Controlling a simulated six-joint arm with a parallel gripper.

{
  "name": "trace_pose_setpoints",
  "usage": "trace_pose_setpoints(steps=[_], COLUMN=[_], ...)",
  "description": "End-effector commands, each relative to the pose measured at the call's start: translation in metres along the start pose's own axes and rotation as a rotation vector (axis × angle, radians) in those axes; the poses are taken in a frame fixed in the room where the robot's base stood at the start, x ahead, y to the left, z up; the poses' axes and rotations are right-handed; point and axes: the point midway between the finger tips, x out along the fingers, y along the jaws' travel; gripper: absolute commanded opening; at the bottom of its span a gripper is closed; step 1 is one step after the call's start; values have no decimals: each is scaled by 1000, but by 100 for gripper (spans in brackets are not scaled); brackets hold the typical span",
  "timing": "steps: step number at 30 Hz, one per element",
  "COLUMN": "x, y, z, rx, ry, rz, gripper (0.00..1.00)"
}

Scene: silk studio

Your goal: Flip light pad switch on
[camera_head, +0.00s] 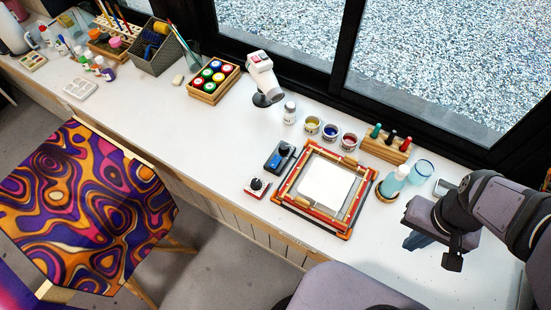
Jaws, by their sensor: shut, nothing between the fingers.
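The light pad (325,180) is a bright white panel in a red and wooden frame on the white worktop. Left of its frame stands a small dark box with a blue top part (280,157). My gripper (415,241) is shut and empty at the right, over the worktop's front part, well apart from both boxes. Its fingertips show only in part.
Paint jars (330,131), a wooden rack of coloured bottles (386,146), a teal bottle (393,183) and a blue glass (419,171) stand around the pad. A white lamp (262,75) stands behind, left.

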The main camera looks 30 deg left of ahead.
Motion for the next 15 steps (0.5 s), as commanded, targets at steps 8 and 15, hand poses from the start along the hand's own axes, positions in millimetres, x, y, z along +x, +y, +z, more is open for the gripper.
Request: trace_pose_setpoints(steps=[8, 15], x=[-6, -4], y=[-24, -107], z=[-40, -116], rx=[-162, -548], ry=[-1, -4], rz=[0, 0], gripper=[0, 0])
